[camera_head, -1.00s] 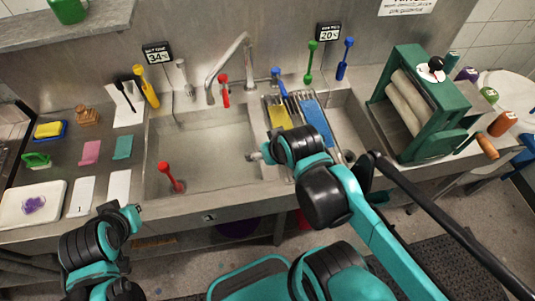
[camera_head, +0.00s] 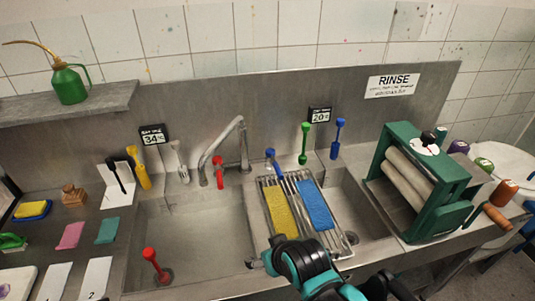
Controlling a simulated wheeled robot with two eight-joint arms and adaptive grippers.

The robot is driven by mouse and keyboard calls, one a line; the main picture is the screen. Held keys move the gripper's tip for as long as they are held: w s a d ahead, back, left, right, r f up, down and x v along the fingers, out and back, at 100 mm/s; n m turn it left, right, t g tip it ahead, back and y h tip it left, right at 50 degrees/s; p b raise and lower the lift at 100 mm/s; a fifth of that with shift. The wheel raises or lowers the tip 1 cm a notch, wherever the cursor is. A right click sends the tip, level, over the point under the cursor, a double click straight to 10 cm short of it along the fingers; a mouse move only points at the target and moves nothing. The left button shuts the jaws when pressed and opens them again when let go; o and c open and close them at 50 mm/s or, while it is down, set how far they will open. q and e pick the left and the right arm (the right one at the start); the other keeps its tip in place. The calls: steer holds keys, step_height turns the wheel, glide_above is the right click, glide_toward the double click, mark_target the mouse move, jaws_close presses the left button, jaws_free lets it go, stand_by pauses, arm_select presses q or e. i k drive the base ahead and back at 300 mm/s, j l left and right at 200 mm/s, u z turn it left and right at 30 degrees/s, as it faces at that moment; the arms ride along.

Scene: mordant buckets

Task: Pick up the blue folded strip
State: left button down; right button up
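The blue folded strip (camera_head: 315,205) lies flat on the right side of a metal rack (camera_head: 342,247) that spans the sink. A yellow strip (camera_head: 280,212) lies beside it on the left. My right gripper (camera_head: 256,262) is at the rack's near left corner, low in the picture, below and left of the blue strip and apart from it. Its fingers are small and partly hidden by my dark wrist, so I cannot tell whether they are open or shut. My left gripper is out of view.
Sink basins lie on both sides of the rack. A tap (camera_head: 218,145) stands behind the left basin. A green roller press (camera_head: 425,185) stands at the right.

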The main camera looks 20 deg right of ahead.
mark_target(319, 215)
steer(key=z, duration=1.3)
steer(key=i+l+z, duration=0.1)
steer(key=l+z, duration=0.25)
steer(key=i+l+z, duration=0.15)
steer(key=z, duration=0.2)
